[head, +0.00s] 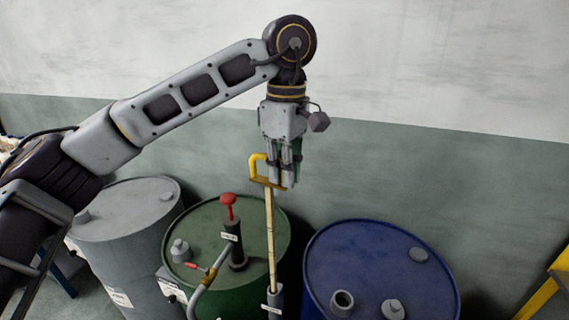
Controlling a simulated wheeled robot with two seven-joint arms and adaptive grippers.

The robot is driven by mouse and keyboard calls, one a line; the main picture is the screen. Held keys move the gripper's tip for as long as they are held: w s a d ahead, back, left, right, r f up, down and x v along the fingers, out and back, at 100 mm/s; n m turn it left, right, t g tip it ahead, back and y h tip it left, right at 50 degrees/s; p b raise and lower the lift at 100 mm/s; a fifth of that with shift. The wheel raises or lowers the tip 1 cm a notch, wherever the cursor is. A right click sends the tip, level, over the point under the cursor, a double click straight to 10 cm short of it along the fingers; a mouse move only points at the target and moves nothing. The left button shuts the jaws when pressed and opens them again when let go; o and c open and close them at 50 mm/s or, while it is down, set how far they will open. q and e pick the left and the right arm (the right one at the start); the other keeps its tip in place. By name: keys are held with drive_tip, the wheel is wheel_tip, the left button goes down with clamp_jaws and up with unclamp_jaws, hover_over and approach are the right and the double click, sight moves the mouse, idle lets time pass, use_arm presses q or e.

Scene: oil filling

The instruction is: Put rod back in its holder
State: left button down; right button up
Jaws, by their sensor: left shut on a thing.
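My left gripper (278,182) is above the barrels, pointing down, and is shut on the yellow handle (256,166) of the rod. The rod (270,235) is thin and tan-yellow and hangs nearly upright below the gripper. Its lower end meets the top of a grey tubular holder (275,298) with a small white label, at the bottom of the picture. I cannot tell how far the rod is inside the holder. My right gripper is not in view.
A green barrel (200,222) stands behind the rod, with a red-handled pump (234,245) on top and a grey nozzle in front. A grey barrel (125,215) is at left and a blue barrel (370,260) at right. The wall is behind; a yellow frame (540,298) is at far right.

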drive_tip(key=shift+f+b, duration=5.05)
drive_tip(key=shift+b, duration=0.05)
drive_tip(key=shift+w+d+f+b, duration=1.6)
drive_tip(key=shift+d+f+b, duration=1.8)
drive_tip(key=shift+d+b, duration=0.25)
use_arm(q)
wheel_tip(320, 180, down, 37)
drive_tip(key=b, duration=0.2)
drive_tip(key=shift+r, duration=0.2)
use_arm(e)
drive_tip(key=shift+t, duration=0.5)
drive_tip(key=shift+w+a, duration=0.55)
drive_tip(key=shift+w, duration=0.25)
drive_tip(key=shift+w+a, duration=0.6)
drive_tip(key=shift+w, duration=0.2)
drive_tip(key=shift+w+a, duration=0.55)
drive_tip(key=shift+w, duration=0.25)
